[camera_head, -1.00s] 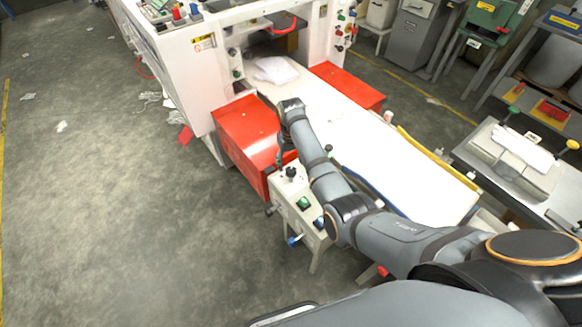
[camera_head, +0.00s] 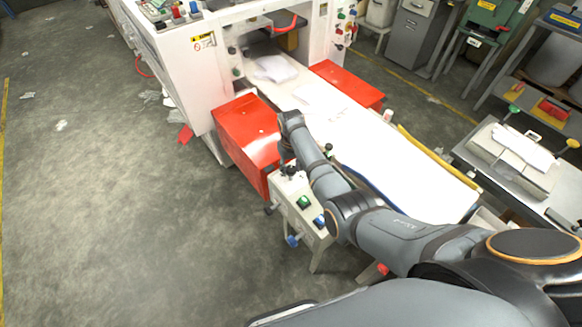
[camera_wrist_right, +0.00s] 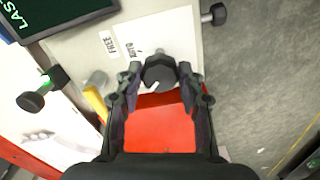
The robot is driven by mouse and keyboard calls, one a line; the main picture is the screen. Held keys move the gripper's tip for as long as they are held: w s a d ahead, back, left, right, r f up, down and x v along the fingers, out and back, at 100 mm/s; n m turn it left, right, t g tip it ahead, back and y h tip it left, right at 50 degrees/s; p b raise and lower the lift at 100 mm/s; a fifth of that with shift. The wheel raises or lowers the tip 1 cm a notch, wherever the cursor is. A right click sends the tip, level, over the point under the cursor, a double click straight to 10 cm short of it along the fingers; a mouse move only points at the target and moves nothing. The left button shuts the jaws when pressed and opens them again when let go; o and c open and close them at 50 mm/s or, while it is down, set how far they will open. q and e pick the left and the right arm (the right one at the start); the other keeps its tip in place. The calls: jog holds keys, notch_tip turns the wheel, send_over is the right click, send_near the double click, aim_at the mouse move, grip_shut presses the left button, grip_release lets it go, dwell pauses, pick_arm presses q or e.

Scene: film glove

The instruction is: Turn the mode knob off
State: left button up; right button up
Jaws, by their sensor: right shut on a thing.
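The mode knob (camera_wrist_right: 160,72) is black and sits on top of the pale control box (camera_wrist_right: 185,35), beside printed labels that read FREE and AUTO. In the head view the box (camera_head: 304,222) stands by the white table, and the knob is mostly hidden by my arm. My right gripper (camera_wrist_right: 158,78) is shut on the knob, with one finger on each side of it. In the head view the gripper (camera_head: 287,164) reaches down onto the box top. My left gripper is not in view.
A red guard (camera_head: 243,135) stands just behind the box. The white machine table (camera_head: 390,150) runs along its right side, with paper (camera_head: 320,97) on it. Another black knob (camera_wrist_right: 30,100) and a side knob (camera_wrist_right: 214,14) are close to the gripper. The floor at left is open.

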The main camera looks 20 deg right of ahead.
jog(key=shift+r+n+p, duration=0.2)
jog(key=shift+n+p, duration=0.6)
jog(key=shift+n, duration=0.1)
jog(key=n+p, duration=0.1)
jog(key=n, duration=0.1)
jog(key=shift+n, duration=0.3)
jog(key=n+p, duration=0.1)
jog(key=n, duration=0.2)
jog(key=shift+w+n+p, duration=0.1)
jog(key=shift+n+p, duration=0.2)
jog(key=shift+f+n+p, duration=0.15)
jog(key=shift+n+p, duration=0.3)
jog(key=shift+n, duration=1.45)
jog(key=o, duration=1.2)
